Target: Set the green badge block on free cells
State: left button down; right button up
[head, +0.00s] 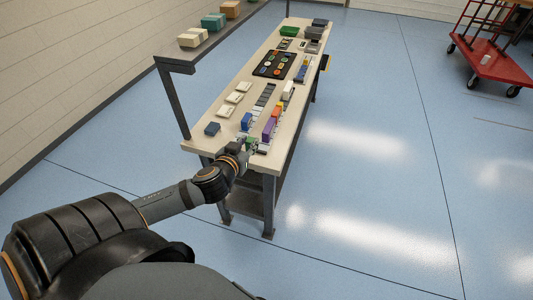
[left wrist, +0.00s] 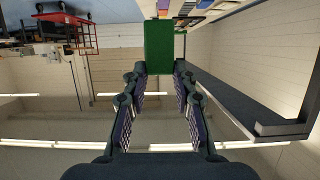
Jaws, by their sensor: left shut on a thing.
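My left gripper (head: 244,150) is at the near end of the long table, shut on the green badge block (head: 250,143). In the left wrist view the green block (left wrist: 158,47) sits between the fingertips (left wrist: 159,76), a plain upright rectangle. From the head view I cannot tell whether it touches the tabletop. A strip of grey cells (head: 262,102) runs along the table beyond the gripper. A blue block (head: 246,121), a purple block (head: 268,129) and an orange block (head: 277,110) stand close by. My right gripper is not in view.
Pale boxes (head: 232,98) and a dark blue box (head: 212,129) lie left of the cells. A black tray of badges (head: 274,64) and a green bin (head: 289,31) stand farther back. A raised shelf (head: 207,48) borders the table's left side.

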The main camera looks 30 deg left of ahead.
aim_at(247, 143)
pick_arm(q)
jog(key=w, duration=0.1)
jog(key=w+a+f+b, duration=0.1)
jog(key=w+f, duration=0.1)
jog(key=shift+a+b, duration=0.25)
jog(key=shift+b, duration=0.15)
jog(key=w+a+f, duration=0.1)
jog(key=w+f, duration=0.1)
jog(key=w, duration=0.1)
jog(key=w+a+f, duration=0.1)
jog(key=w+f, duration=0.1)
jog(key=w, duration=0.1)
jog(key=w+f, duration=0.3)
jog(key=w, duration=0.1)
jog(key=shift+a, duration=0.4)
jog(key=shift+w+a+f, duration=0.1)
jog(key=shift+w+f, duration=0.25)
jog(key=shift+f, duration=0.25)
notch_tip(247, 143, down, 3)
jog(key=shift+p, duration=0.6)
